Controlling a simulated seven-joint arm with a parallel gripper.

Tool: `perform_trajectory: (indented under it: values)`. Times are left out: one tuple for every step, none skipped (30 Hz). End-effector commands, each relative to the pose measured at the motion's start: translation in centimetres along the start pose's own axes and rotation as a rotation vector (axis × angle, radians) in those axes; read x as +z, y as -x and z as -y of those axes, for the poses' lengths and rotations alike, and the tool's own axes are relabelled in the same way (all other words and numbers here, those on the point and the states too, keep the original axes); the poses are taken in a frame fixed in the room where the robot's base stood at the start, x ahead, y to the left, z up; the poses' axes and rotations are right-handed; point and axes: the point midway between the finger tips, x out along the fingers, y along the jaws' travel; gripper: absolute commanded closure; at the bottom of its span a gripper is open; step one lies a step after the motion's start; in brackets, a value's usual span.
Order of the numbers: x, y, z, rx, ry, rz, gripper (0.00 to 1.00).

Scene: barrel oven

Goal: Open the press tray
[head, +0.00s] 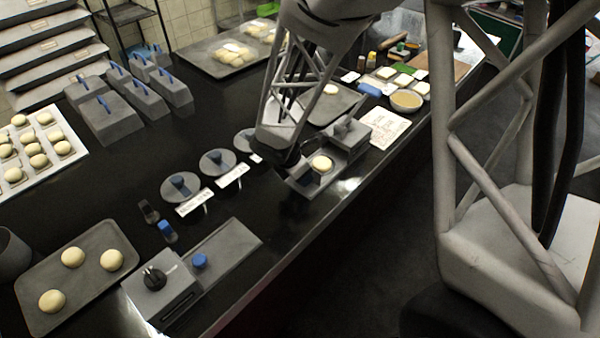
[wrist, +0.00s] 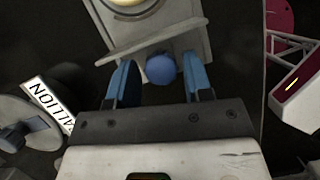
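The press tray is a grey slab with a raised front panel (wrist: 190,40) in the wrist view, with a round blue knob (wrist: 160,70) on that panel. A pale dough round (wrist: 130,3) shows behind the panel; in the head view the dough (head: 321,163) sits on the grey press (head: 347,134). My gripper (wrist: 158,60) is open, its two blue fingers on either side of the knob. Visible gaps separate both fingers from the knob. In the head view my gripper (head: 287,163) is beside the press, and my arm hides the knob and fingers.
Grey discs with blue knobs (head: 180,187) and white labels (head: 232,176) stand left of the press. A bowl (head: 406,100) and a paper sheet (head: 385,127) lie beyond it. The counter's front edge (head: 345,198) is close by.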

Motion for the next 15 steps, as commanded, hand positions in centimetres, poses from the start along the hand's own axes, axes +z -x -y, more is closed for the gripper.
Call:
perform_trajectory:
  values:
    - [0.0, 0.0, 0.0, 0.000, 0.000, 0.000, 0.54]
    - [0.0, 0.0, 0.0, 0.000, 0.000, 0.000, 0.54]
    - [0.0, 0.0, 0.0, 0.000, 0.000, 0.000, 0.54]
    - [0.0, 0.1, 0.0, 0.000, 0.000, 0.000, 0.54]
    - [0.0, 0.1, 0.0, 0.000, 0.000, 0.000, 0.54]
    - [0.0, 0.3, 0.0, 0.000, 0.000, 0.000, 0.54]
    - [0.0, 0.4, 0.0, 0.001, -0.001, 0.000, 0.54]
    - [0.0, 0.6, 0.0, 0.001, -0.001, 0.000, 0.54]
    - [0.0, 0.8, 0.0, 0.001, -0.001, 0.000, 0.54]
    - [0.0, 1.0, 0.0, 0.001, -0.001, 0.000, 0.54]
    - [0.0, 1.3, 0.0, 0.002, 0.000, 0.001, 0.54]
    - [0.0, 1.6, 0.0, 0.002, 0.000, 0.001, 0.54]
    - [0.0, 1.9, 0.0, 0.002, 0.000, 0.001, 0.54]
    - [0.0, 2.2, 0.0, 0.002, 0.000, 0.001, 0.54]
    - [0.0, 2.7, 0.0, 0.002, -0.001, 0.000, 0.54]
